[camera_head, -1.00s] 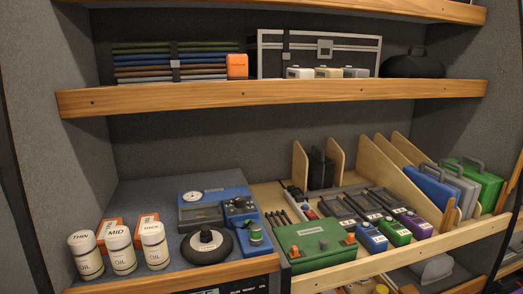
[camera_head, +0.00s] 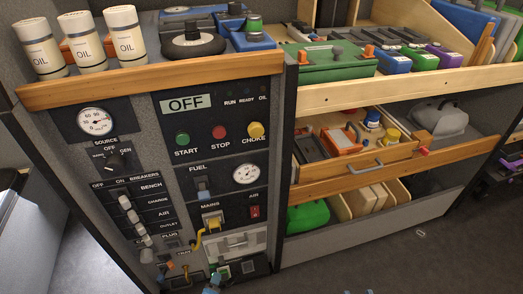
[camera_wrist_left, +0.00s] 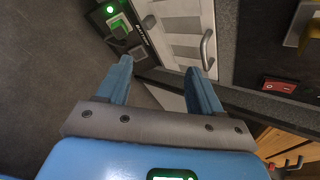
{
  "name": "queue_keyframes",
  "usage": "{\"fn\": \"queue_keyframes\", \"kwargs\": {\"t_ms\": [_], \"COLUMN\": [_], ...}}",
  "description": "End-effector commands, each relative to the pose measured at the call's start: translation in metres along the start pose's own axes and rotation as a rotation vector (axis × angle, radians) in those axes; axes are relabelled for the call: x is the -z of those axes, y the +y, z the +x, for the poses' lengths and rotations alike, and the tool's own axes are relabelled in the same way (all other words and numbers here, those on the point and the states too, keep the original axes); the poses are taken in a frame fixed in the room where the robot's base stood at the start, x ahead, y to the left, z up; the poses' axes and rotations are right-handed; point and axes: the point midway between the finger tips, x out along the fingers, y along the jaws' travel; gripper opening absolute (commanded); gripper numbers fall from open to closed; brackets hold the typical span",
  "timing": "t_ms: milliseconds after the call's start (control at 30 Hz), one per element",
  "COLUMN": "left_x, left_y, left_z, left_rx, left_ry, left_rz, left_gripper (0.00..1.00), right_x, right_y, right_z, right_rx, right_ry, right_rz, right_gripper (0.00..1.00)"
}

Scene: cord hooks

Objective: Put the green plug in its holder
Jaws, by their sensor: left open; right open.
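My right gripper (camera_head: 213,290) shows only as small blue tips at the bottom edge of the head view, mostly cut off.
A white drawer (camera_wrist_left: 187,28) with a metal handle lies beyond my left fingers. A red switch (camera_wrist_left: 279,86) is at the right. The open wooden drawer (camera_head: 360,165) juts out at the right.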

Motion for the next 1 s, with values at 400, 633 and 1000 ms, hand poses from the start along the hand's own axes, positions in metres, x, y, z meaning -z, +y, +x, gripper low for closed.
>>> {"fn": "queue_keyframes", "kwargs": {"t_ms": [400,633,1000], "left_x": [0.047,0.053,0.053], "left_y": [0.077,0.084,0.083], "left_z": [0.148,0.169,0.17], "left_rx": [-0.216,-0.268,-0.276], "left_ry": [-0.027,-0.027,-0.027], "left_rz": [0.783,0.957,0.982], "left_gripper": [0.66,0.66,0.66], "right_x": [-0.12,-0.137,-0.137], "right_y": [0.0,0.0,0.0], "right_z": [0.003,0.003,0.003], "right_rx": [0.0,0.0,0.0], "right_ry": [0.0,0.0,0.0], "right_rz": [0.0,0.0,0.0], "right_gripper": [0.43,0.43,0.43]}}
